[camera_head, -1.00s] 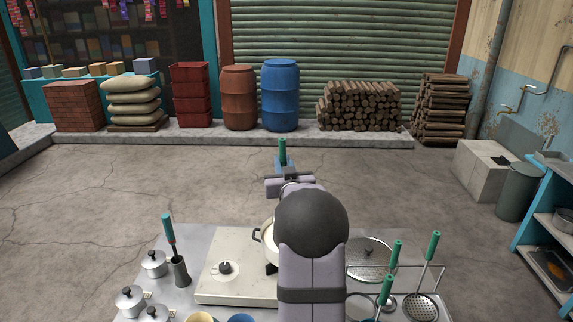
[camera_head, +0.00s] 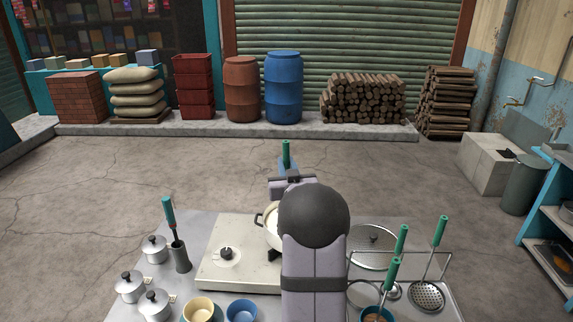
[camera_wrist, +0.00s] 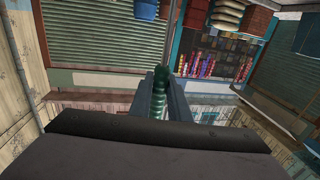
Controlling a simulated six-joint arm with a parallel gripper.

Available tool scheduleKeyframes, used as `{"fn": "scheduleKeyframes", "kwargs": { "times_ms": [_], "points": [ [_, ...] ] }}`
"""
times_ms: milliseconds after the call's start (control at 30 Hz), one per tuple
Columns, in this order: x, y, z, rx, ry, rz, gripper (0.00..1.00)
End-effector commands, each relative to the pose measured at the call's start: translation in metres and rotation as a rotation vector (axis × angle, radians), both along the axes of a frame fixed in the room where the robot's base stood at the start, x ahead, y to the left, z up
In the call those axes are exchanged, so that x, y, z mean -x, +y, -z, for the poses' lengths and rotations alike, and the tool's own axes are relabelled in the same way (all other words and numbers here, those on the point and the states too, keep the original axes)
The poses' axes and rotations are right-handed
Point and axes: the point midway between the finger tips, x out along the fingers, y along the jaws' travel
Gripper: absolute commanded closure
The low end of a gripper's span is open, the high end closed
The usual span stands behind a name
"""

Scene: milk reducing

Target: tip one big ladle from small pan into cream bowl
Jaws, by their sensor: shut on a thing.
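My gripper (camera_head: 287,180) is shut on a green ladle handle (camera_head: 286,153), which stands up above the jaws. The handle also shows between the jaws in the wrist view (camera_wrist: 159,92). The ladle's bowl is hidden behind my arm, so I cannot tell whether it is in the pan or what it holds. A pale pan (camera_head: 268,236) with a dark side handle sits on the stove, mostly hidden by my arm. A cream bowl (camera_head: 188,316) stands at the front edge of the table, left of my arm, partly cut off by the picture edge.
A blue bowl (camera_head: 241,316) stands right beside the cream bowl. The white stove (camera_head: 225,275) lies behind them. Lidded pots (camera_head: 130,287) and a holder (camera_head: 180,257) with a green-handled tool stand left. A glass lid (camera_head: 373,238) and green-handled utensils on a rack (camera_head: 425,252) stand right.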

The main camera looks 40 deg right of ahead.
Motion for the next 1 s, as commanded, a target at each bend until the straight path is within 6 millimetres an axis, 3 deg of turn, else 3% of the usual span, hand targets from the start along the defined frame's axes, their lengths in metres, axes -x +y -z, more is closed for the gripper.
{"fn": "scheduleKeyframes", "kwargs": {
  "times_ms": [500,1000],
  "points": [
    [0.0,0.0,0.045,0.002,-0.002,0.0,1.0],
    [0.0,0.0,0.048,0.003,-0.003,0.0,1.0]
  ]
}}
